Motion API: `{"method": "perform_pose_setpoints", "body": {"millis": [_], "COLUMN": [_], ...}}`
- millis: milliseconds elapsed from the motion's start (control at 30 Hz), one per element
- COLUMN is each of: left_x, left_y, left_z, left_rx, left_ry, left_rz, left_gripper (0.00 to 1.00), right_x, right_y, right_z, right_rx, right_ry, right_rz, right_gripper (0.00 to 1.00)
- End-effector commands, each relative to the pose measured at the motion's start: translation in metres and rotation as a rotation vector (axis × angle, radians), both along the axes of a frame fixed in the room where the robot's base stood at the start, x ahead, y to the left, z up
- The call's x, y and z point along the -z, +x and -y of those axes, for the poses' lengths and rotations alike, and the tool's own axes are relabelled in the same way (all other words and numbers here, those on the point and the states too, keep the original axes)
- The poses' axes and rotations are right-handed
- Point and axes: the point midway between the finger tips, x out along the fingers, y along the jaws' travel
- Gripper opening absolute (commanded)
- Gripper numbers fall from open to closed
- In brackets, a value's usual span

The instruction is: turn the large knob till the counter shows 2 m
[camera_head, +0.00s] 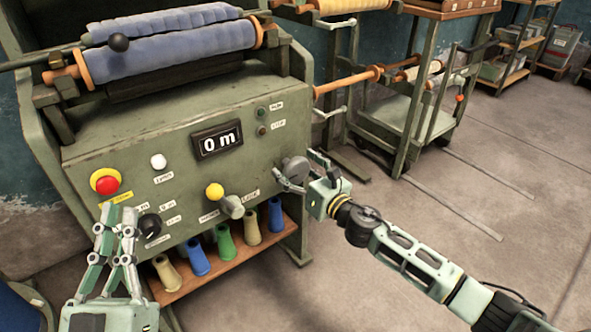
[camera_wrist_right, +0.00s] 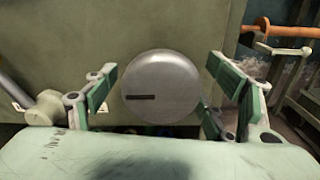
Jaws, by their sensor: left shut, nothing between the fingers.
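The counter (camera_head: 217,140) on the green machine panel reads "0 m". The large knob (camera_wrist_right: 165,88) is a grey metal disc with a dark slot mark pointing left in the right wrist view. It also shows at the panel's right end in the head view (camera_head: 294,168), partly hidden by my gripper. My right gripper (camera_head: 290,178) is open, with its fingers on either side of the knob; the right wrist view shows gaps between pads and rim. My left gripper (camera_head: 119,210) is shut and empty in front of the panel's lower left.
Several coloured cones (camera_head: 224,243) stand on a shelf below. A blue fabric roll (camera_head: 170,48) lies above.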

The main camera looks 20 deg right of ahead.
Motion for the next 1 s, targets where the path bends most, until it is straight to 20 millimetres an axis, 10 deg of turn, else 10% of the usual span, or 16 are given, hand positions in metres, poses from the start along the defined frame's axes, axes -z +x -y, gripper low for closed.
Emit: {"method": "perform_pose_setpoints", "body": {"millis": [433, 1000], "left_x": [0.000, 0.035], "left_y": [0.000, 0.017], "left_z": [0.000, -0.001], "left_rx": [0.000, -0.013], "left_ry": [0.000, 0.055], "left_rz": [-0.001, -0.197], "left_gripper": [0.00, 0.00], "right_x": [0.000, -0.002], "right_y": [0.000, 0.000], "right_z": [0.000, 0.000], "right_rx": [-0.001, -0.002], "right_ry": [0.000, 0.200], "right_rz": [0.000, -0.072], "right_gripper": [0.35, 0.35]}}
